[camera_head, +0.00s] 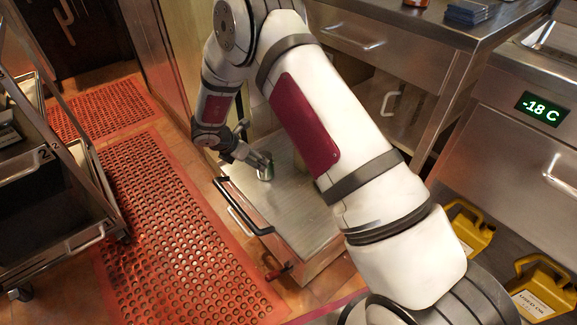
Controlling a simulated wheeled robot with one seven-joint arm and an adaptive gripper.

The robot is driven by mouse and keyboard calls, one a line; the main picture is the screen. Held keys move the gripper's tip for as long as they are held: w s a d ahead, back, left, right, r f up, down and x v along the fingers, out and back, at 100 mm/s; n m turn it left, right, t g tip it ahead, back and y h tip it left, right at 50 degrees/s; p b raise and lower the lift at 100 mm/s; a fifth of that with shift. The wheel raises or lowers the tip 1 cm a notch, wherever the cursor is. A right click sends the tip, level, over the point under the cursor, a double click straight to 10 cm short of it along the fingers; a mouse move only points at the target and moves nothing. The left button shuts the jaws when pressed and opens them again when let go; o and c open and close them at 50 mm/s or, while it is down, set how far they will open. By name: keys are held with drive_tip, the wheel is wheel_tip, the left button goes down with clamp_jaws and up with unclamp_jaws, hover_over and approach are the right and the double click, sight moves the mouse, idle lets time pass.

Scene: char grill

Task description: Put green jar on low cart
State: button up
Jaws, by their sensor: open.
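A small green jar (266,171) stands on the flat metal top of the low cart (308,216), near its far left part. The low cart has a black handle (243,207) along its left side. My gripper (262,160) is open right at the jar, with its fingers close to the jar's upper part. Whether a finger touches the jar is too small to tell. My white arm hides part of the cart's right side and what lies behind it.
A dark shelf trolley (45,205) stands at the left. Red perforated mats (170,215) cover the floor between it and the low cart. A steel counter with drawers (360,42) is behind. Yellow oil jugs (541,290) stand at the lower right. Much of the cart top is clear.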

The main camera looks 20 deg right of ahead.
drive_tip(key=w+a+r+n+t+y, duration=0.25)
drive_tip(key=r+n, duration=0.25)
drive_tip(key=r, duration=0.5)
drive_tip(key=w+a+r+n+t+y, duration=0.25)
drive_tip(key=r+n, duration=0.35)
drive_tip(key=r, duration=0.3)
drive_tip(key=s+a+r+n+y, duration=0.2)
drive_tip(key=s+r+n, duration=0.2)
drive_tip(key=r+n, duration=0.25)
drive_tip(key=s+a+r+n+y, duration=0.2)
drive_tip(key=s+r+n+y, duration=0.1)
drive_tip(key=s+r+n, duration=0.4)
drive_tip(key=s+d+r+n+g, duration=0.1)
drive_tip(key=s+r+n+g, duration=0.3)
drive_tip(key=s+n, duration=0.95)
drive_tip(key=s+d+f+n+g+h, duration=0.1)
drive_tip(key=s+d+n, duration=0.2)
drive_tip(key=s, duration=0.7)
drive_tip(key=s+d+n+g+h, duration=0.1)
drive_tip(key=s+d+n+h, duration=0.1)
drive_tip(key=s+d, duration=0.4)
drive_tip(key=s+d+f+n+g+h, duration=0.1)
drive_tip(key=s+d+n, duration=0.3)
drive_tip(key=s, duration=1)
drive_tip(key=shift+d+f+g, duration=0.15)
drive_tip(key=shift+f+g, duration=0.2)
drive_tip(key=shift+g, duration=0.25)
